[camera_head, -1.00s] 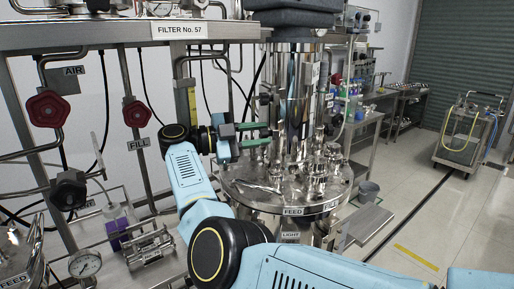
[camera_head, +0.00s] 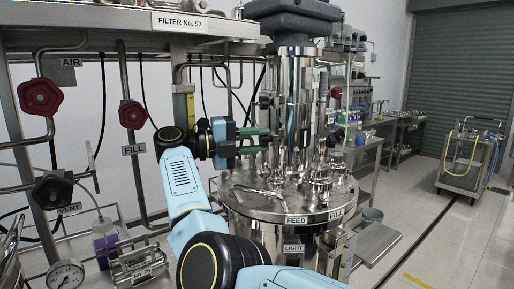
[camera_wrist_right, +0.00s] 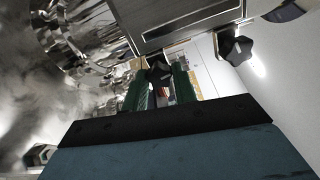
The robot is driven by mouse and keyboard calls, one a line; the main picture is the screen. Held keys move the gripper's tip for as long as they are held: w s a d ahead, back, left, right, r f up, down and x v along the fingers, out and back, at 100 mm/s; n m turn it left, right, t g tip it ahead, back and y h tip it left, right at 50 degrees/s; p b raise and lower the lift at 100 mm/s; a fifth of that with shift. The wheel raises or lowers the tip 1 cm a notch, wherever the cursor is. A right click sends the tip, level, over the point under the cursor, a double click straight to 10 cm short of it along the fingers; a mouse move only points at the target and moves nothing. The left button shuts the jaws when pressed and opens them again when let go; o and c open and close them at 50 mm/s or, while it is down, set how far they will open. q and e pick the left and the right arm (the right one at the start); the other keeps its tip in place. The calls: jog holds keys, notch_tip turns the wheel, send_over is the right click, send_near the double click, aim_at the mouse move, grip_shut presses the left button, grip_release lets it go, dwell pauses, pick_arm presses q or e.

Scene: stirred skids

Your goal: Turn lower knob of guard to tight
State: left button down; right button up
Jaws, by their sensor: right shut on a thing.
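The guard (camera_head: 297,110) is the tall polished steel cylinder above the vessel lid in the head view. A dark upper knob (camera_head: 264,101) shows at its left side. My right gripper (camera_head: 267,141) reaches in from the left below that knob, with its green fingers pointing at the guard. In the right wrist view, a black knob (camera_wrist_right: 158,72) sits between the tips of the green fingers (camera_wrist_right: 158,82), and the gripper is shut on it. I take it as the lower knob; its marking is unreadable. A second black knob (camera_wrist_right: 235,47) stands clear at the right. My left gripper is not in view.
The vessel lid (camera_head: 255,203) with steel fittings and FEED and FILL labels lies below the gripper. Steel piping with red handwheels (camera_head: 133,114) stands at the left. A grey block (camera_head: 290,18) tops the guard. Open floor (camera_head: 440,235) lies at the right.

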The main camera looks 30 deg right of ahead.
jog(key=shift+m+b, duration=0.4)
jog(key=shift+m, duration=0.7)
jog(key=o, duration=0.7)
